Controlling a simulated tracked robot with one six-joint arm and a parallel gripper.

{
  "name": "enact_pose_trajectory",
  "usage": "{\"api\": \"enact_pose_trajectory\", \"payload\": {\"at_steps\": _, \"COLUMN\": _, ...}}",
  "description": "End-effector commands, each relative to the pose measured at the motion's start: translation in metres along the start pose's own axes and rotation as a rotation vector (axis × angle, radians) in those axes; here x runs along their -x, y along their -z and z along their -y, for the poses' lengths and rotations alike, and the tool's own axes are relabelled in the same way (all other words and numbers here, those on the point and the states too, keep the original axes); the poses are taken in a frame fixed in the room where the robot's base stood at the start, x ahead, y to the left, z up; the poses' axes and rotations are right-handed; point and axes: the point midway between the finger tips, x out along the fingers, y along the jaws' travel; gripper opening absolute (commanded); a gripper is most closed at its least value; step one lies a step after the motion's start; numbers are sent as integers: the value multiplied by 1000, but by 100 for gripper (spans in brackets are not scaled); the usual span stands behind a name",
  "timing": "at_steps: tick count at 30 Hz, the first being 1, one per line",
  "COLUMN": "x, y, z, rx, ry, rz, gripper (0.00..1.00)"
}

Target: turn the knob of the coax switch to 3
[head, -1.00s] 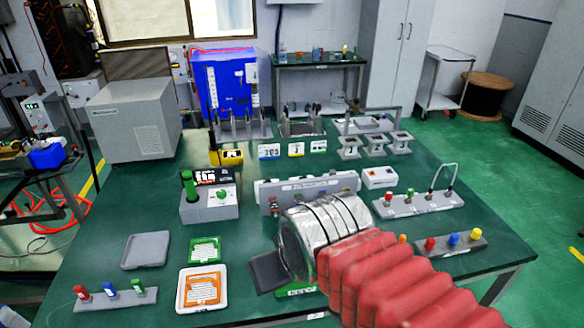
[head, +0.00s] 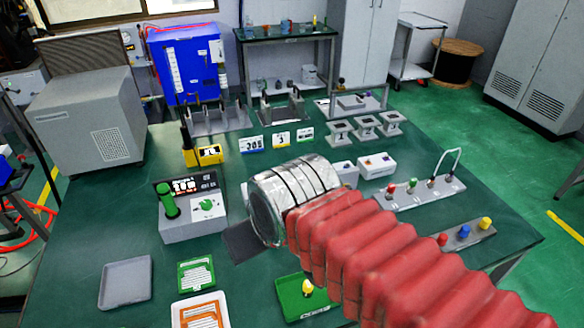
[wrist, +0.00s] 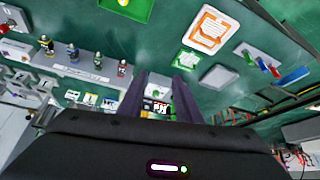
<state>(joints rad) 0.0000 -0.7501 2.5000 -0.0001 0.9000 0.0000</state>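No label naming the coax switch is readable. In the head view, a grey box (head: 180,229) with a green upright handle, a display and a green knob (head: 207,205) on a white dial stands left of my gripper. The knob's setting is too small to read. A long grey unit with several connectors shows in the wrist view (wrist: 75,68); my arm mostly hides it in the head view. My gripper (wrist: 162,92) is open, its two dark fingers apart and empty. The green-knobbed box shows beyond and between them. In the head view, one dark finger shows beside this box.
Grey tray (head: 126,284), green tray (head: 197,274) and orange-patterned tray (head: 200,313) lie at the near left. A green tray (head: 292,300) with a yellow-topped piece lies below my arm. A connector strip (head: 425,194) and a coloured-knob block (head: 470,238) are at right.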

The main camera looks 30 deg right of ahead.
Motion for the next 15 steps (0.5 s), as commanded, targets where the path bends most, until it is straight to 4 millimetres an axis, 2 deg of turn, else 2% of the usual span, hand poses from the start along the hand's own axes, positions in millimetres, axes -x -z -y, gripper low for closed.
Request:
{"api": "enact_pose_trajectory", "payload": {"at_steps": 10, "x": 0, "y": 0, "z": 0, "rx": 0, "ry": 0, "rz": 0, "gripper": 32}}
{"api": "enact_pose_trajectory", "payload": {"at_steps": 15, "x": 1, "y": 5, "z": -1, "rx": 3, "ry": -2, "rz": 4, "gripper": 44}}
